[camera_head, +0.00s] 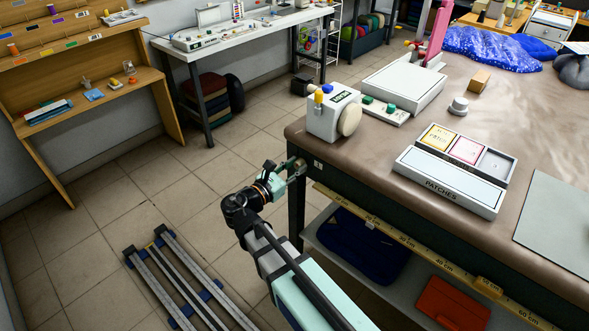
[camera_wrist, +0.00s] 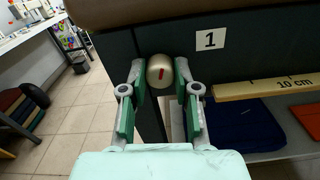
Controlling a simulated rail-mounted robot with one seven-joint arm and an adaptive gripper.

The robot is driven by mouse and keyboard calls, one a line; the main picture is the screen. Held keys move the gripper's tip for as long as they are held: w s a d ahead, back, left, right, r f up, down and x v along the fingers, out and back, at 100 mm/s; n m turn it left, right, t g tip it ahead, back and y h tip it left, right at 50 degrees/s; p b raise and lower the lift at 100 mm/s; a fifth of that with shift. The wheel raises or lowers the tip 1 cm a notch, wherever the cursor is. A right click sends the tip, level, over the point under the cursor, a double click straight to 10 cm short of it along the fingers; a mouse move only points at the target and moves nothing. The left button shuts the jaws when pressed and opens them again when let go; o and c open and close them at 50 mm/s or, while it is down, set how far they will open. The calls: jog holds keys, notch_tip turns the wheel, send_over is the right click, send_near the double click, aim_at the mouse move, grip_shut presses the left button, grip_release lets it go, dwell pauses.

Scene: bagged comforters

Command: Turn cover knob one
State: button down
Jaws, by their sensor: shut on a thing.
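Cover knob one is a small beige-gold round knob with a red mark (camera_wrist: 160,71), on the dark side of the table beside a white label "1" (camera_wrist: 210,39). In the head view the knob (camera_head: 299,165) sits at the table's near left corner, partly hidden by my gripper. My gripper (camera_wrist: 160,80) has a green-padded finger on each side of the knob and is shut on it. In the head view my gripper (camera_head: 291,171) reaches the table corner from below left. The red mark is slightly tilted from upright.
The brown-topped table (camera_head: 545,120) carries a white box device (camera_head: 334,112) near this corner and a patches tray (camera_head: 450,180). A yellow ruler (camera_head: 400,238) runs along the table's side. Below, a shelf holds a blue folded item (camera_head: 355,245). Tiled floor is open at left beyond the rails (camera_head: 180,280).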

jog(key=m+b, duration=0.4)
jog(key=m, duration=0.2)
jog(key=shift+f, duration=0.2)
jog(key=m+b, duration=0.5)
jog(key=m, duration=0.1)
jog(key=shift+d+f+m+b, duration=0.1)
jog(key=shift+m+b, duration=0.2)
jog(key=shift+b, duration=0.1)
jog(key=m+b, duration=0.3)
jog(key=shift+m+b, duration=0.3)
jog(key=m+b, duration=0.3)
jog(key=shift+f+m, duration=0.1)
jog(key=shift+m, duration=0.2)
jog(key=m+b, duration=0.4)
jog(key=shift+m+b, duration=0.8)
jog(key=shift+r, duration=0.25)
